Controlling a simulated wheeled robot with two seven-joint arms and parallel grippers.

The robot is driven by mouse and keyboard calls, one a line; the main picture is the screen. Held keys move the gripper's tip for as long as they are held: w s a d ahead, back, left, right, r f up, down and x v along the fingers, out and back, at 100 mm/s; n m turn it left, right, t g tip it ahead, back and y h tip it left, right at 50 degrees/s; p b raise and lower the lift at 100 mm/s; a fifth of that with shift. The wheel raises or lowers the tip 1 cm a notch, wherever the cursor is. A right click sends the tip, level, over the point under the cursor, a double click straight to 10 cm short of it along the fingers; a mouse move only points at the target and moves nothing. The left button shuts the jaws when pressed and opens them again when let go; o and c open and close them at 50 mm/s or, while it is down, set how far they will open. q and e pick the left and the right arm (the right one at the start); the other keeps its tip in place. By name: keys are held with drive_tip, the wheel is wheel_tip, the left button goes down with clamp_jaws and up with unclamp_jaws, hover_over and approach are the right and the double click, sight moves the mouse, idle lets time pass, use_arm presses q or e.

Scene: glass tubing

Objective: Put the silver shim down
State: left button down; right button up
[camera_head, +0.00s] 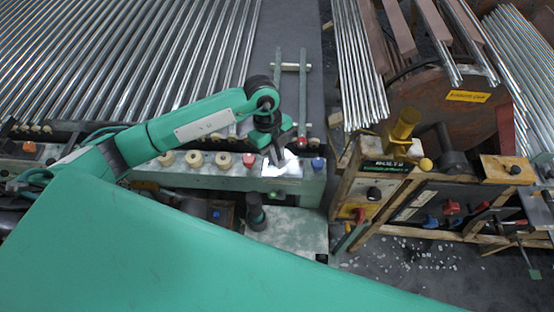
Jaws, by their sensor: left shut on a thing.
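The silver shim (282,166) is a small bright, flat piece at the pale green ledge (312,189) of the bench. My left gripper (277,158) comes down on it from above, fingers pointing down and shut on it. The dark fingers cover part of the shim's upper edge. I cannot tell whether the shim touches the ledge or is held just above it. My right gripper is not in view.
Cream knobs (195,159), a red knob (248,161) and a blue knob (317,163) line the ledge close to the gripper. Glass tubes (130,60) lie behind. A wooden-framed control box (385,200) stands to the right. Debris (420,255) litters the floor there.

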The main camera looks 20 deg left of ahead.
sight(277, 171)
use_arm(q)
wheel_tip(277, 171, down, 4)
drive_tip(key=shift+f+p, duration=0.25)
drive_tip(key=shift+p, duration=0.4)
drive_tip(key=shift+f, duration=0.1)
drive_tip(key=shift+f, duration=0.15)
drive_tip(key=c, duration=1.5)
unclamp_jaws()
drive_tip(key=shift+o, duration=0.2)
drive_tip(key=b+v, duration=0.4)
drive_tip(key=v, duration=0.8)
drive_tip(key=shift+r, duration=0.25)
